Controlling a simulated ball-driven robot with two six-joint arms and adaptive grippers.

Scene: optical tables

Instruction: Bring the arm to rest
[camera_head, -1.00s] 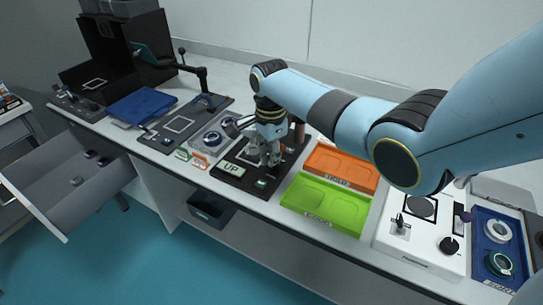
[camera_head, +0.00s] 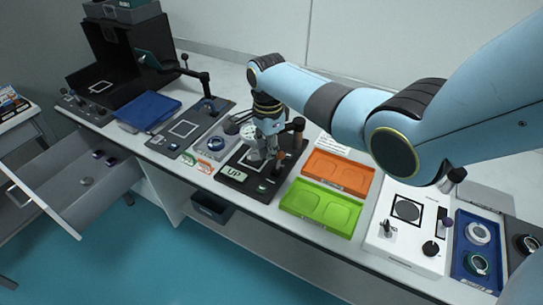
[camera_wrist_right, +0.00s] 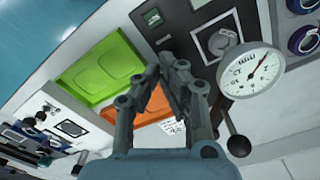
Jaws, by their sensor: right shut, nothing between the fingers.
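My right arm reaches in from the right in the head view. Its gripper (camera_head: 265,148) hangs above the black press-like station with the "UP" label (camera_head: 234,175). In the right wrist view the gripper (camera_wrist_right: 165,60) is shut, with its fingertips together and nothing between them. A round white dial gauge (camera_wrist_right: 250,72) stands right beside the fingers in that view. My left gripper is not in view.
An orange tray (camera_head: 338,172) and a green tray (camera_head: 320,207) lie right of the station. A white device (camera_head: 408,235) and a blue tray (camera_head: 478,245) stand farther right. An open drawer (camera_head: 75,185) juts out at the left.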

